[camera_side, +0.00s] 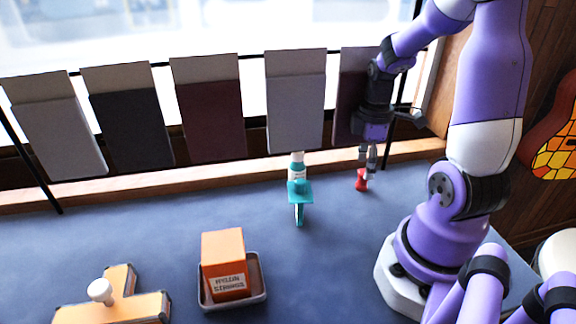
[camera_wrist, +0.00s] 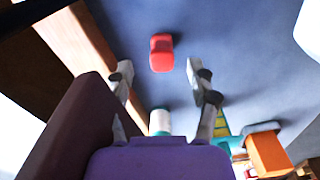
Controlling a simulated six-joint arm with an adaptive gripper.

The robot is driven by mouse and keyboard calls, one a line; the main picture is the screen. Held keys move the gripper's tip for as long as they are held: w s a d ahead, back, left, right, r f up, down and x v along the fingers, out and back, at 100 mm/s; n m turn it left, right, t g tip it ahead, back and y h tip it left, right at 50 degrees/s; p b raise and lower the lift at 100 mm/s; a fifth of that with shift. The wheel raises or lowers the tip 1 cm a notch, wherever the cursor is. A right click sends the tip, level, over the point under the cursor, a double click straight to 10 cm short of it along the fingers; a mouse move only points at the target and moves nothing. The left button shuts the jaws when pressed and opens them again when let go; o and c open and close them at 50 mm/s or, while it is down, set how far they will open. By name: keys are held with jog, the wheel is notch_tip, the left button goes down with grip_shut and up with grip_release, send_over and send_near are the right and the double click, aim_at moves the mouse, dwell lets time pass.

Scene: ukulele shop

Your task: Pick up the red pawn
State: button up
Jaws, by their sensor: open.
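The red pawn (camera_side: 361,180) stands on the blue tabletop near the wooden ledge, to the left of my arm's base. In the wrist view the red pawn (camera_wrist: 162,53) shows ahead of the fingertips, between their lines and apart from both. My gripper (camera_side: 368,158) is right at the pawn in the side view, pointing down, with its fingers just above or beside it; I cannot tell the exact gap. In the wrist view my gripper (camera_wrist: 158,70) is open, with nothing between its fingers.
A teal stand with a white bottle (camera_side: 297,178) is left of the pawn. An orange box (camera_side: 223,262) sits in a grey tray (camera_side: 260,292). A T-shaped orange piece with a white knob (camera_side: 101,291) is at front left. The wooden ledge (camera_side: 230,165) runs behind the pawn.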

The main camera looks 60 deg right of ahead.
aim_at(363, 180)
notch_tip(363, 180, down, 4)
jog(key=shift+a+r, duration=0.1)
jog(key=shift+r, duration=0.1)
jog(key=c, duration=1)
jog(key=shift+r, duration=0.1)
